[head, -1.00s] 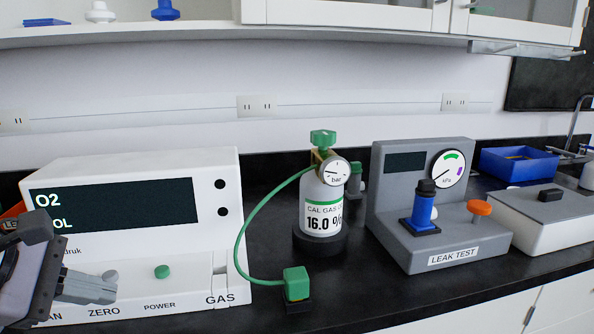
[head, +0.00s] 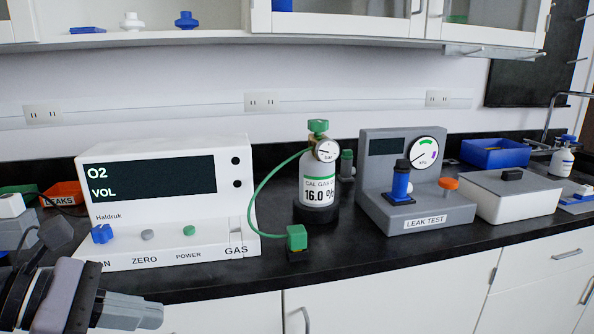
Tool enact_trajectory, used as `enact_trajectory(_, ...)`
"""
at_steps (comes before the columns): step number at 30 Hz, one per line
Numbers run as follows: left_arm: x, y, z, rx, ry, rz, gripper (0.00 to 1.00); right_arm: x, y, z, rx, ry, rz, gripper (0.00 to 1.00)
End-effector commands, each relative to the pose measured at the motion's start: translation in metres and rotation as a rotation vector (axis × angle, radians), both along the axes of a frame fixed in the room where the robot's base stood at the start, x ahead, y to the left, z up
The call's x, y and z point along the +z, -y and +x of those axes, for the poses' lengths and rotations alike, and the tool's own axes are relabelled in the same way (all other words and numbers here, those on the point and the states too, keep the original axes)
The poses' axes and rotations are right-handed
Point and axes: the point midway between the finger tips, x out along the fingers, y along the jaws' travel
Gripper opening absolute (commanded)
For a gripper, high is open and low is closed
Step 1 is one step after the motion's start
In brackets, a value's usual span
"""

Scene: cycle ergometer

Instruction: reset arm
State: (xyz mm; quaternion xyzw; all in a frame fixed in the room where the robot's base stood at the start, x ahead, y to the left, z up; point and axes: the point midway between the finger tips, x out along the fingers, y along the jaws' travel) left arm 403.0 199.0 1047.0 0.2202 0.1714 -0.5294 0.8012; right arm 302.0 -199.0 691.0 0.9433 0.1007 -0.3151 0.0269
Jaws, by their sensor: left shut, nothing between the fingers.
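My left gripper (head: 138,312) is at the lower left of the head view, in front of the counter edge. Its fingers are shut and empty, pointing right, apart from everything on the counter. The right gripper is out of view. The white O2 analyzer (head: 165,152) stands behind the left gripper. It has a dark screen, a blue knob (head: 103,234), a grey ZERO button (head: 148,235) and a green POWER button (head: 189,231).
A gas cylinder (head: 318,190) with a green hose leading to a green block (head: 297,237) stands mid-counter. To its right are the grey leak tester (head: 440,211), a white lidded box (head: 525,195) and a blue tray (head: 497,152). An orange LEAKS bin (head: 65,194) is at left.

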Motion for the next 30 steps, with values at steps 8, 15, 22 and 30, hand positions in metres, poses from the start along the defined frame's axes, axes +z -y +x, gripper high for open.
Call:
enact_trajectory(8,0.001,0.05,0.004,0.154,-0.562,-0.864,0.0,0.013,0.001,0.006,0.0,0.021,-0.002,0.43)
enact_trajectory(15,-0.06,0.018,0.034,0.549,-1.154,-1.62,0.0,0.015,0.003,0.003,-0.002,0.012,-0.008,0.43)
enact_trajectory(22,-0.207,-0.016,0.002,1.147,-1.688,-2.249,0.0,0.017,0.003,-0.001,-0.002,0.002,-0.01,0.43)
enact_trajectory(30,-0.318,-0.009,-0.083,-1.189,1.385,1.815,0.0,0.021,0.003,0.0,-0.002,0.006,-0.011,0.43)
